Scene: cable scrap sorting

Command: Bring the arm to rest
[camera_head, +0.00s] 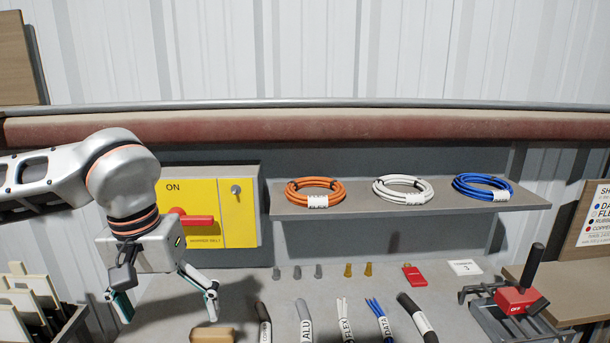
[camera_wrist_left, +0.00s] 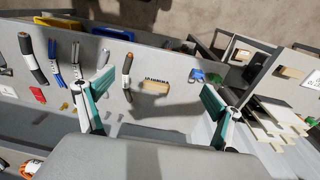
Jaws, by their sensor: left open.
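My left arm (camera_head: 45,180) comes in from the left, with its wrist bent downward. My left gripper (camera_head: 168,305) is open and empty above the left part of the grey bench (camera_head: 255,285). Its fingers are spread wide, one at each side. In the left wrist view the open gripper (camera_wrist_left: 157,112) shows nothing between its fingertips but the bench and a wooden block (camera_wrist_left: 154,87) beyond. My right gripper is out of view.
A yellow switch panel (camera_head: 240,205) with a red handle stands close behind the gripper. A shelf (camera_head: 350,210) holds three cable coils. Labelled cable pieces (camera_head: 307,322) lie along the bench front. A red lever device (camera_head: 515,300) stands right; a slotted rack (camera_head: 65,315) stands left.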

